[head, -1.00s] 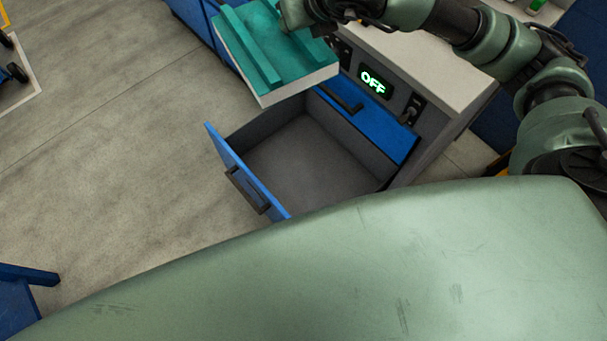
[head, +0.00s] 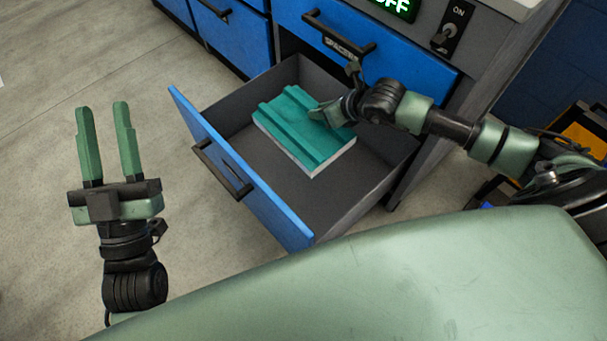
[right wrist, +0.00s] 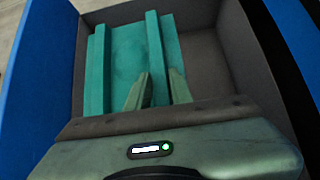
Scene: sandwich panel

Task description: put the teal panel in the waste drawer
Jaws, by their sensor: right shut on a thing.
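The teal panel (head: 287,112), a ribbed teal slab with a pale underside, is within the walls of the open waste drawer (head: 348,190). Whether it touches the drawer floor I cannot tell. My right gripper (head: 326,113) is shut on one raised rib of the panel. In the right wrist view its fingers (right wrist: 158,90) straddle that rib, and the panel (right wrist: 128,55) lies toward the drawer's left side. My left gripper (head: 102,108) is open and empty, over the floor left of the drawer.
The drawer's blue front (head: 235,165) has a black handle (head: 222,170). A shut blue drawer (head: 385,62) is above it, under a grey panel with a switch (head: 450,28). Drawer floor is bare right of the panel. Open floor lies at left.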

